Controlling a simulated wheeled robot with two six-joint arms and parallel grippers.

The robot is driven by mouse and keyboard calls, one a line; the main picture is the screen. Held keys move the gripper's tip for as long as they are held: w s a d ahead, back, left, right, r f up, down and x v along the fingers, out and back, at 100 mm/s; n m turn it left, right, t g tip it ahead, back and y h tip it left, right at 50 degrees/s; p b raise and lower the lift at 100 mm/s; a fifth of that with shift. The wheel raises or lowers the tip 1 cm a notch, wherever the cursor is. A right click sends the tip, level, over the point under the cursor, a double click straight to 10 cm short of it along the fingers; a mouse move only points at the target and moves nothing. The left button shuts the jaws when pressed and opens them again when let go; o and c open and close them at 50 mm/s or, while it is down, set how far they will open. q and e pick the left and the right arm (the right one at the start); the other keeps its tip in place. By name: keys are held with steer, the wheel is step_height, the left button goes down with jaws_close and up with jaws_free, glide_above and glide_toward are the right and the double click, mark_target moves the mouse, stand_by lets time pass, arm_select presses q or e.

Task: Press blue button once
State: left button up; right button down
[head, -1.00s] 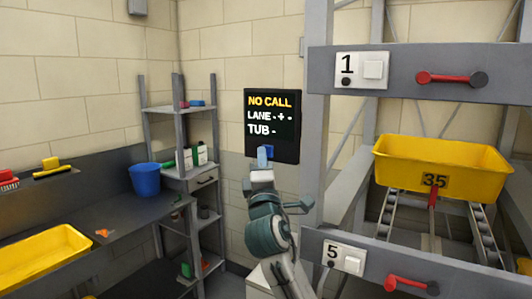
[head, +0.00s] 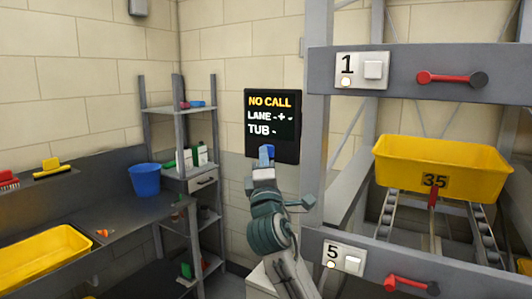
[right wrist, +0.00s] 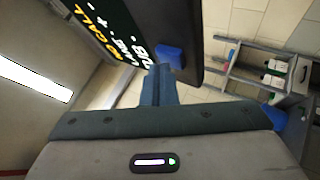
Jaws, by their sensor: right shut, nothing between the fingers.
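The blue button (head: 270,148) sits low on the dark display panel (head: 286,156), which reads "NO CALL", "LANE" and "TUB". In the right wrist view the blue button (right wrist: 170,57) stands out from the panel's lower edge. My right gripper (head: 265,159) is shut and empty, its fingers pointing at the panel and partly covering the button. In the right wrist view the fingertips (right wrist: 158,70) lie right beside the button; I cannot tell whether they touch. My left gripper is not in view.
A rack at right holds a yellow tub (head: 470,180) marked 35 and red handles (head: 450,78). Plates 1 (head: 348,66) and 5 (head: 333,251) have lit lamps. At left are a bench with a yellow tray (head: 40,277), a blue bucket (head: 145,179) and a shelf (head: 179,110).

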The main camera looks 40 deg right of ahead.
steer(key=shift+a, duration=0.1)
steer(key=shift+s+a+p, duration=0.35)
steer(key=shift+a, duration=0.4)
steer(key=shift+s+a+p, duration=0.3)
steer(key=shift+s+a, duration=0.05)
steer(key=shift+a, duration=0.4)
steer(key=shift+s+a+p, duration=0.3)
steer(key=shift+a+p, duration=0.05)
steer(key=shift+a, duration=0.45)
steer(key=shift+s+a+p, duration=0.3)
steer(key=shift+s+a, duration=0.05)
steer(key=shift+a, duration=0.4)
